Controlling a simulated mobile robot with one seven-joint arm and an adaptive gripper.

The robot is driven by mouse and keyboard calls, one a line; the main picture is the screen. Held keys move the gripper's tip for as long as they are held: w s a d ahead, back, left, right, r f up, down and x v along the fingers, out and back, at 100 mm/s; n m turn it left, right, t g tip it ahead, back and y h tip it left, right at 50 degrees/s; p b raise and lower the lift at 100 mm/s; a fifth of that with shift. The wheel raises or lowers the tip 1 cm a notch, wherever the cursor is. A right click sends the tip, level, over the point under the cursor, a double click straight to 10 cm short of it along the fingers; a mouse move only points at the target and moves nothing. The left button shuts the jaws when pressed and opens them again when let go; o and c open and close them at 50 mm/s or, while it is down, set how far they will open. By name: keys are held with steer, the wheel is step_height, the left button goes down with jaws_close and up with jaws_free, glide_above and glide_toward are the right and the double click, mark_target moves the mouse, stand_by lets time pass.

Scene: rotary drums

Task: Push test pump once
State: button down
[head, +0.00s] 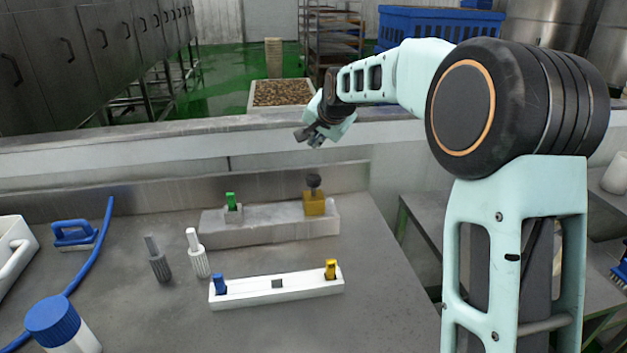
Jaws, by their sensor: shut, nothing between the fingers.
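What looks like the test pump is a mustard-yellow block with a dark round knob on top (314,198). It stands at the right end of a pale grey slab (268,231) at the back of the grey worktop. The knob appears raised above the block on a short stem. My gripper (309,136) is above and behind the pump in the picture, near the back ledge. It is shut and empty, pointing down and a little left, and apart from the knob. No label on the pump is readable.
A small green-topped fitting (232,207) shares the slab. In front lies a white bar (277,289) with blue and yellow clips. Two upright grey and white handled pieces (198,253) stand left. A blue-capped bottle (62,325), blue hose (84,264) and blue brush (74,234) are further left.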

mark_target(314, 178)
step_height(314, 178, down, 8)
steer(key=b, duration=0.4)
steer(key=shift+r+b, duration=0.25)
steer(key=shift+b, duration=0.15)
stand_by(0.8)
steer(key=shift+f+b, duration=0.35)
steer(key=shift+f, duration=0.05)
steer(key=shift+f+b, duration=1.2)
steer(key=shift+f, duration=0.4)
stand_by(1.1)
stand_by(0.3)
steer(key=shift+r+p, duration=1.25)
steer(key=shift+r, duration=0.7)
steer(key=shift+r+p, duration=1.75)
steer(key=shift+r, duration=0.85)
